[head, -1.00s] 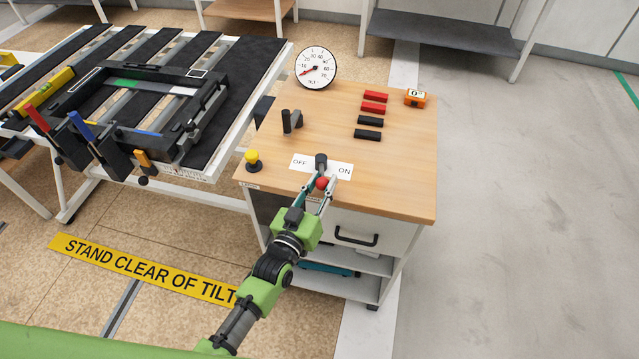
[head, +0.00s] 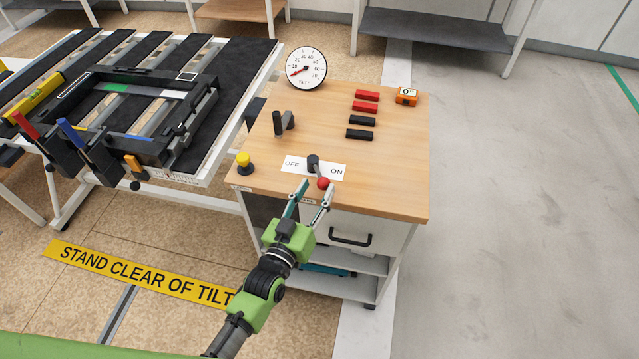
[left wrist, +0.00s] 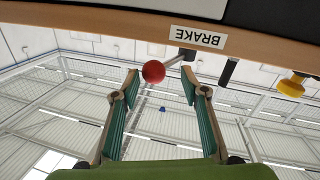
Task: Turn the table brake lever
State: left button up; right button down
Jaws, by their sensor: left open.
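The brake lever has a dark pivot (head: 313,162) and a red ball knob (head: 323,184) at the front edge of the wooden cabinet top. Its arm slants from the pivot toward the front and right, across the ON side of the OFF/ON plate (head: 292,163). My left gripper (head: 316,187) is open at the knob, its fingers apart. In the left wrist view the red knob (left wrist: 153,71) shows between the two fingertips, nearer one of them; I cannot tell whether it touches. A BRAKE label (left wrist: 197,38) is on the cabinet edge. My right gripper is not in view.
A yellow button (head: 244,160), a black lever-like fitting (head: 283,123), a tilt gauge (head: 306,68), red and black blocks and an orange counter (head: 406,96) are on the cabinet top. A tilt table (head: 235,80) with a clamped frame stands left. Floor at right is clear.

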pick_arm(q)
jog(key=v, duration=0.9)
jog(key=shift+r, duration=0.15)
